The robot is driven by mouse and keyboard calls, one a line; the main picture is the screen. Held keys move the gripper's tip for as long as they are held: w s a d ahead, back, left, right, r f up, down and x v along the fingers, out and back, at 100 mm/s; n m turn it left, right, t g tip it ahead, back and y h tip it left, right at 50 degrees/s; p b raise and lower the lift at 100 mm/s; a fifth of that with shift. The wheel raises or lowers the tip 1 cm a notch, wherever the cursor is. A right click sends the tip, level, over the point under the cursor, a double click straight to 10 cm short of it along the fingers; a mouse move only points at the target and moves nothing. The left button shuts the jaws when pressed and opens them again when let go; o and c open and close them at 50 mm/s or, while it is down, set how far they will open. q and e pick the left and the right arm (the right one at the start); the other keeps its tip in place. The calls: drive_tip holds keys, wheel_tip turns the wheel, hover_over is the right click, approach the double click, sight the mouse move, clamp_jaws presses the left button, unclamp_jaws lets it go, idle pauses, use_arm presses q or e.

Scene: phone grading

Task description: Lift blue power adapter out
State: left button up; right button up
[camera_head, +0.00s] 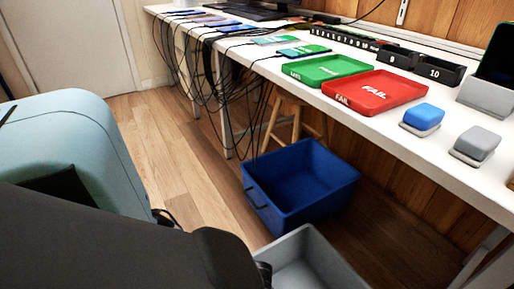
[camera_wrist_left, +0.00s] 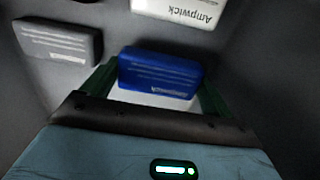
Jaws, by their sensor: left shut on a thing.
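In the left wrist view, the blue power adapter (camera_wrist_left: 160,75) is a small rounded block with pale printed lines. It lies between the two greenish fingers of my left gripper (camera_wrist_left: 154,86), which is shut on it. Grey walls surround the adapter, and a pale patch shows just below it. In the head view, my dark left arm fills the lower left, and its gripper is hidden. My right gripper is in neither view.
A grey adapter (camera_wrist_left: 58,42) and a white "Ampwick" box (camera_wrist_left: 180,10) lie near the blue adapter. A grey bin (camera_head: 345,270) and a blue bin (camera_head: 335,195) stand on the floor beside the white table (camera_head: 400,140), which carries green and red trays and blue and grey blocks.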

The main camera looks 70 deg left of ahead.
use_arm(q)
wheel_tip(320, 180, up, 7)
drive_tip(key=p, duration=0.3)
drive_tip(key=shift+f, duration=0.15)
drive_tip(key=shift+r+p, duration=0.2)
drive_tip(key=shift+p, duration=0.1)
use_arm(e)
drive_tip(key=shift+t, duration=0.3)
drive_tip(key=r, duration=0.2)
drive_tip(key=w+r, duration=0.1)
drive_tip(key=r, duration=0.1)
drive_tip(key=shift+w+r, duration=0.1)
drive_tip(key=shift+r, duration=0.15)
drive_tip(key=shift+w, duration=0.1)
use_arm(q)
drive_tip(key=shift+r, duration=0.15)
wheel_tip(320, 180, up, 2)
drive_tip(key=shift+r+p, duration=0.1)
drive_tip(key=shift+p, duration=1)
wheel_tip(320, 180, up, 11)
drive_tip(key=p, duration=1)
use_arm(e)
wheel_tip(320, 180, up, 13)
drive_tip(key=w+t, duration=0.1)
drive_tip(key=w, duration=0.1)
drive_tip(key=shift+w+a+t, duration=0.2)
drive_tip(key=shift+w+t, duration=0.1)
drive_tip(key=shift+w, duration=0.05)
